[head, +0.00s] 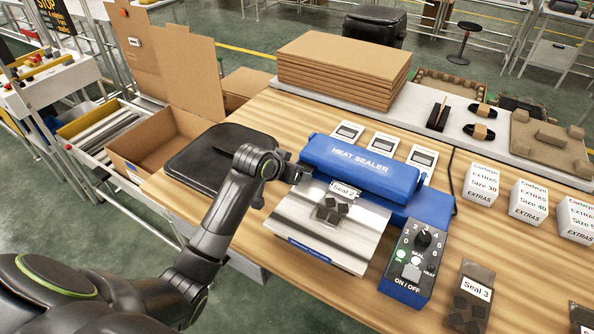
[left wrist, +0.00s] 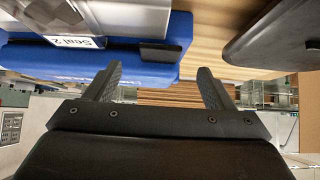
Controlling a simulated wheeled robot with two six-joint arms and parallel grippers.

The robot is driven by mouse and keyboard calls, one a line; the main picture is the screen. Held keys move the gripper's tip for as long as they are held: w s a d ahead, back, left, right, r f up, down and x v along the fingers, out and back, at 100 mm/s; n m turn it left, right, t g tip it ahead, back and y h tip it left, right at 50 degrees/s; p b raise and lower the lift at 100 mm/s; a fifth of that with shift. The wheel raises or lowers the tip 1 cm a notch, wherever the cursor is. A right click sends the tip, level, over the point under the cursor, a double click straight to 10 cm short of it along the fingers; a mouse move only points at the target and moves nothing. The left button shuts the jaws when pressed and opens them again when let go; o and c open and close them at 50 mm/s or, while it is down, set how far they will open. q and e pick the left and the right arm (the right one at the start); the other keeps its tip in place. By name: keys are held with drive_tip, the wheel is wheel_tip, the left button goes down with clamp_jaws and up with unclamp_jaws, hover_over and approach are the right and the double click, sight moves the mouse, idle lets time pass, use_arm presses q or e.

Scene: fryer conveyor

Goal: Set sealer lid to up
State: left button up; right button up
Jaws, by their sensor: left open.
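The blue heat sealer (head: 412,207) stands on the wooden table, its blue lid (head: 360,166) lettered HEAT SEALER. The lid looks lowered, but the gap beneath it is not clear. A bag labelled Seal 2 (head: 333,211), with dark cubes inside, lies on the silver plate (head: 300,222) in front of the lid. My left gripper (head: 291,174) is open at the lid's left end. In the left wrist view the open fingers (left wrist: 158,82) are empty, below the blue sealer (left wrist: 60,62) and a black tab (left wrist: 160,54). Contact cannot be told. My right gripper is out of view.
A black pad (head: 215,155) lies left of the sealer, and an open cardboard box (head: 150,145) stands beyond it. The control box (head: 412,262) is at the right front. Stacked cardboard (head: 340,68) lies behind. Bag Seal 3 (head: 470,298) lies at the right.

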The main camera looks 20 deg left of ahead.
use_arm(q)
drive_tip(key=shift+x, duration=2.55)
